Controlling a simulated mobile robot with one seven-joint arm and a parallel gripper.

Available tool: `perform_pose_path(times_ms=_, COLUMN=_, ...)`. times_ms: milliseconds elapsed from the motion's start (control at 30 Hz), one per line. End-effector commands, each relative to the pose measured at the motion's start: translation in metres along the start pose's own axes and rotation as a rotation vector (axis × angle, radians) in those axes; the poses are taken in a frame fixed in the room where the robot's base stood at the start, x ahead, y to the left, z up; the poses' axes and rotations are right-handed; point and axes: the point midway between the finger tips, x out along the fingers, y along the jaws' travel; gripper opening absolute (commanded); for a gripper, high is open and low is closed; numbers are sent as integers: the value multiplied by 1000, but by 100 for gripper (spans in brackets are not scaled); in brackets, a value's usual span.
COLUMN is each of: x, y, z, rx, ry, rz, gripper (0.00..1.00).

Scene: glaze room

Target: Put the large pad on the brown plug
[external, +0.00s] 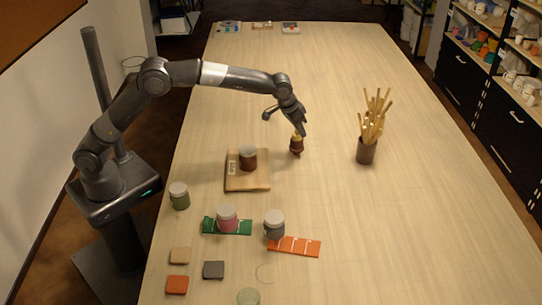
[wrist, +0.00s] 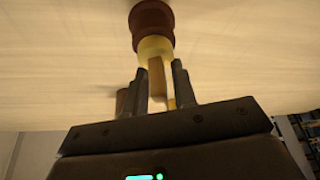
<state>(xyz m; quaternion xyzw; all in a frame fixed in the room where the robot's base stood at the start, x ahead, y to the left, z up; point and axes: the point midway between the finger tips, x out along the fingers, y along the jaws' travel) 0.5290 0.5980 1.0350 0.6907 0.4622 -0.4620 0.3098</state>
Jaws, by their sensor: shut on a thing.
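My gripper (external: 301,131) points down over the middle of the table, shut on a brown-and-yellow piece (external: 297,148). In the wrist view the fingers (wrist: 161,80) close around its tan stem, with a yellow neck and a wide dark brown end (wrist: 153,26) beyond them. The brown end is at or just above the tabletop; I cannot tell if it touches. Three small square pads lie at the front left: tan (external: 180,255), orange (external: 177,285) and grey (external: 213,270). I cannot tell which thing is the large pad or the brown plug.
A brown jar (external: 248,160) stands on a wooden board (external: 236,184) left of my gripper. Pink (external: 227,221), grey (external: 274,228) and green (external: 179,198) jars stand nearer. A pot of sticks (external: 366,151) stands to the right. The table's far half is mostly clear.

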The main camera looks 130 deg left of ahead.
Motion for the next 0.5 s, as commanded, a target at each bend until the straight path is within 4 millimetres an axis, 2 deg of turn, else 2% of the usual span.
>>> perform_pose_path(times_ms=367, x=6, y=0, z=3, rx=0, ry=0, rz=0, gripper=3)
perform_pose_path(times_ms=400, x=5, y=0, z=2, rx=0, ry=1, rz=0, gripper=28)
perform_pose_path(times_ms=500, x=5, y=0, z=2, rx=0, ry=1, rz=0, gripper=36)
